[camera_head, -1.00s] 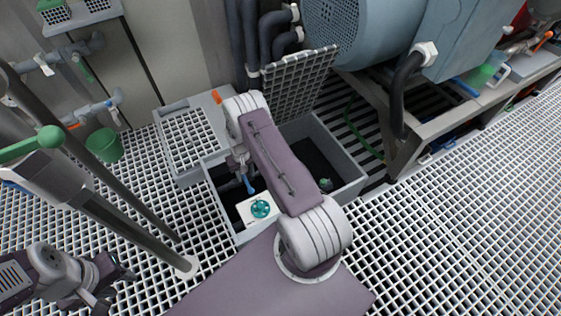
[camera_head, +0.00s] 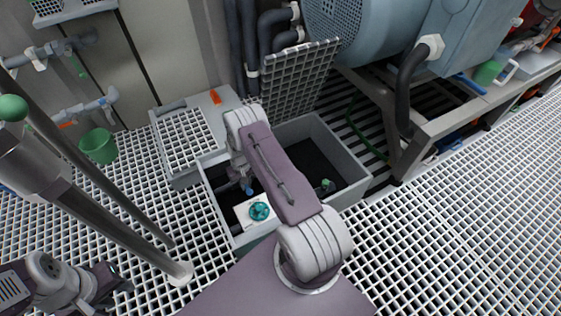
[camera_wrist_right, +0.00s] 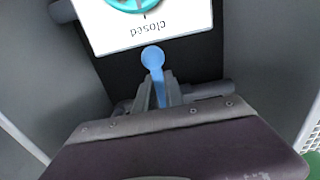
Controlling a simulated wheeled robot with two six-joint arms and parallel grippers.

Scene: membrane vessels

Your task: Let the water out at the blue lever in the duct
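The blue lever (camera_wrist_right: 153,62) stands in the open duct (camera_head: 345,192) in the floor, and its rounded end shows in the head view (camera_head: 249,190). My right gripper (camera_wrist_right: 160,88) has its fingers close on both sides of the lever's shaft and looks shut on it. In the head view my right gripper (camera_head: 240,178) is small and partly hidden by its arm.
A raised grating lid (camera_head: 297,80) stands open behind the duct. A grated box (camera_head: 185,140) is left of it. Grating floor lies right and left.

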